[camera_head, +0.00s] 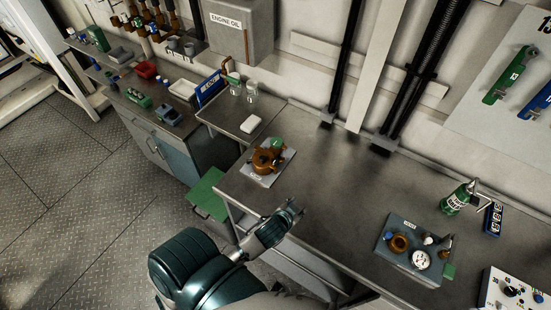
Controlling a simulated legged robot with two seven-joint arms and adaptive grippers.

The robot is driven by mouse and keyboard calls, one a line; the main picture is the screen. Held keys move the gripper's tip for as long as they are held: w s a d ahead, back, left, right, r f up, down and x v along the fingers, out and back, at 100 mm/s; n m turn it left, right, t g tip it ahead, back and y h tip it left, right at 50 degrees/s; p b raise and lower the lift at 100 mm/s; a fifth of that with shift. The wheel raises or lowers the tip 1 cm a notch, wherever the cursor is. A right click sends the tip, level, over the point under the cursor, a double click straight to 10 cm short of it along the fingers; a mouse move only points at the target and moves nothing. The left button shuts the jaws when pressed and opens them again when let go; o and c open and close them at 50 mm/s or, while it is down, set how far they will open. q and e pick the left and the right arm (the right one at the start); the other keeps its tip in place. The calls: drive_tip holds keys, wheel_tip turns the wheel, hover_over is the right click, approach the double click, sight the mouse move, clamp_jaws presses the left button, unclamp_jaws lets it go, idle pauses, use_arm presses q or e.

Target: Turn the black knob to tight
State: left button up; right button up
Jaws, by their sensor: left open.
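A white panel box (497,298) at the bottom right corner, partly cut off by the picture edge, bears a dark knob (510,291) and smaller controls. A grey-blue block (392,251) on the bench carries a brown ring, a white round gauge (419,260) and small dark fittings. I cannot tell for sure which dark part is the black knob, and no tight mark is readable. My left gripper (294,207) is open and empty over the front edge of the bench, left of both and apart from them. My right gripper is not in view.
A green bottle (456,199) and a blue block (493,219) stand behind the grey-blue block. The middle of the bench (345,185) is clear. Pipes and a wall panel are behind.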

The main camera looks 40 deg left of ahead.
use_arm(q)
drive_tip(key=w+d+r+m+t+h, duration=0.2)
drive_tip(key=w+r+m+t, duration=0.15)
drive_tip(key=w+r, duration=0.4)
drive_tip(key=w+d+r+m+t+h, duration=0.25)
drive_tip(key=w+r+t, duration=0.25)
drive_tip(key=r, duration=0.5)
drive_tip(key=d+r+m+g+h, duration=0.2)
drive_tip(key=d+r+m+h, duration=0.6)
drive_tip(key=m+h, duration=0.25)
drive_tip(key=m+g+y, duration=0.7)
drive_tip(key=g+y, duration=0.7)
drive_tip(key=g, duration=0.3)
approach(275, 160)
wheel_tip(275, 160, down, 9)
drive_tip(key=p, duration=0.3)
drive_tip(key=shift+f, duration=0.1)
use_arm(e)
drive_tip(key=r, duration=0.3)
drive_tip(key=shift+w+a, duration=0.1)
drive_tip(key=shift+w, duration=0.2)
